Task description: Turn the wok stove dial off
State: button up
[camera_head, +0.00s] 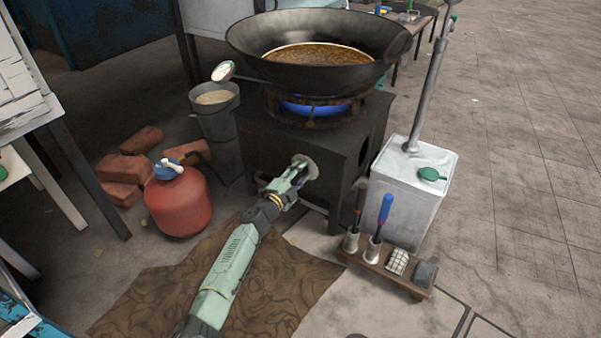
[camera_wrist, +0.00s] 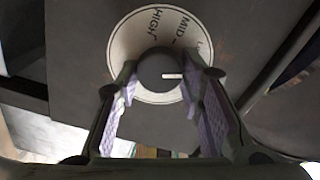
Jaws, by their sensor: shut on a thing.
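The black wok stove (camera_head: 265,150) stands in the middle of the head view, with a blue flame (camera_head: 315,105) burning under the wok (camera_head: 320,60). Its dial sits on the front face on a pale round plate (camera_head: 310,168). In the wrist view the plate (camera_wrist: 125,45) reads HIGH and MID, with a third label partly hidden. The dark dial knob (camera_wrist: 158,68) has a white mark pointing right. My gripper (camera_head: 296,170) reaches the dial from the front. In the wrist view its fingers (camera_wrist: 165,82) are shut on the knob, one on each side.
A red gas bottle (camera_head: 178,205) and bricks (camera_head: 125,170) stand left of the stove. A white canister (camera_head: 410,190) stands at right, behind a wooden rack (camera_head: 385,270) with tools. A brown mat (camera_head: 140,295) lies under my arm. Paving at far right is clear.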

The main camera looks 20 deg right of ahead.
jog(key=shift+f+m, duration=0.1)
jog(key=shift+m, duration=1.8)
jog(key=o, duration=1.1)
jog(key=shift+o, duration=0.2)
